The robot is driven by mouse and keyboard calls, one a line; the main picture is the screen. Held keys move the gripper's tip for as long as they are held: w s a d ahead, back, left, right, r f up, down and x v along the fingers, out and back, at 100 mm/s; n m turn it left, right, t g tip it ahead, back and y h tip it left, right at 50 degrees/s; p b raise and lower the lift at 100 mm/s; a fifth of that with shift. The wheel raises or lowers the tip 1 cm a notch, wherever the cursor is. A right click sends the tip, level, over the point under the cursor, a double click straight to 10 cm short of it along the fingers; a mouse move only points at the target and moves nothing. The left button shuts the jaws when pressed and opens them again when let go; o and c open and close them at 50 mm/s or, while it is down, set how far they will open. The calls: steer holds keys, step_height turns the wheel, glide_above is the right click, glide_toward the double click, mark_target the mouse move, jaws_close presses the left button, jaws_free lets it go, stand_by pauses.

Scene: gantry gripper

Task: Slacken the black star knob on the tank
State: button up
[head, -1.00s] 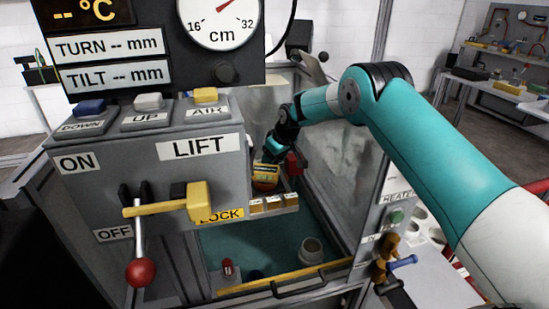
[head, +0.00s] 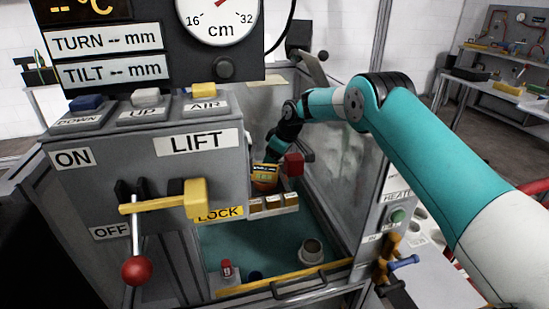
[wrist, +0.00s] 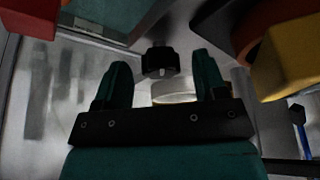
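In the wrist view a black knob (wrist: 158,62) shows between and just beyond the two teal fingers of my gripper (wrist: 160,74). The fingers are wide apart, with clear space on both sides of the knob and no visible contact. A pale round part (wrist: 172,91) shows below the knob. Its lobes are too dark to make out. In the head view my gripper (head: 274,148) reaches down inside the clear-walled tank (head: 345,165), behind an orange-and-yellow unit. The knob cannot be made out there.
A red block (head: 293,164) and the orange-and-yellow unit (head: 264,174) are close to my gripper. The yellow LOCK lever (head: 195,198) and red-balled lever (head: 135,270) stand in front. A pale cup (head: 311,250) sits on the tank's teal floor.

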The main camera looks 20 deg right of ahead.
steer(key=shift+r, duration=0.1)
steer(key=b+v, duration=0.1)
steer(key=v, duration=1.6)
steer(key=shift+s, duration=0.15)
